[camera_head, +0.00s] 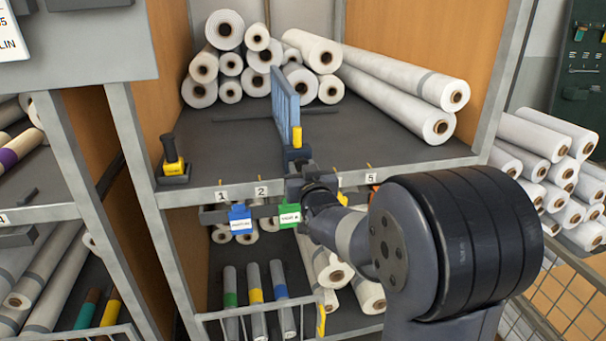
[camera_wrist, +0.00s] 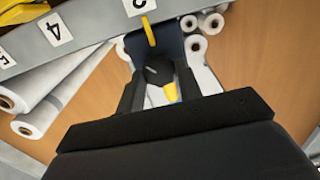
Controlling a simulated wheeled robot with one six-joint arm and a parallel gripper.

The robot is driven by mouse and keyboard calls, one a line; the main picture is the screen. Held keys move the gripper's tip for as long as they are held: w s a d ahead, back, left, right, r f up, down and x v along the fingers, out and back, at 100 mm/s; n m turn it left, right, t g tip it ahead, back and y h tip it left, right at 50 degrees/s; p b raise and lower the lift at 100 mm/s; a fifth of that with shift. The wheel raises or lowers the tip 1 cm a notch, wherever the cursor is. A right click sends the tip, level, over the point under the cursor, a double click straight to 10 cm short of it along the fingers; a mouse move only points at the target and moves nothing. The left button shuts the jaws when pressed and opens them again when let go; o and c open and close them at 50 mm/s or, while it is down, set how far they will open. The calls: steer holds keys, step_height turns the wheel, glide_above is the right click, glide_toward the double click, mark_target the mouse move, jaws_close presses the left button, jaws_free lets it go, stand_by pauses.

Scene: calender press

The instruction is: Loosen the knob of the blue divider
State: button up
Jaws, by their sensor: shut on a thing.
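The blue divider (camera_head: 286,105) stands upright on the dark shelf deck in the head view, with a yellow piece (camera_head: 297,137) at its front end. My gripper (camera_head: 303,180) is at the shelf's front edge, just below the divider's front end. In the wrist view its two fingers (camera_wrist: 159,88) are shut on a dark knob (camera_wrist: 158,71), one finger on each side. A small yellow mark (camera_wrist: 170,91) shows at the knob, between the fingers. In the head view the gripper hides the knob.
Number labels, such as 2 (camera_head: 261,191), line the shelf edge. White rolls (camera_head: 400,95) lie right of the divider, more behind it. A black-and-yellow handle (camera_head: 173,158) stands at the shelf's left. Blue (camera_head: 240,220) and green (camera_head: 289,215) tags hang below the edge.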

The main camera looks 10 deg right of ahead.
steer(key=shift+f+n+b, duration=0.15)
steer(key=shift+n+b, duration=2.85)
steer(key=shift+n, duration=4.05)
steer(key=shift+f+n+b, duration=0.1)
steer(key=shift+n+b, duration=2.9)
steer(key=shift+n, duration=4.05)
steer(key=o, duration=1)
steer(key=shift+c, duration=0.2)
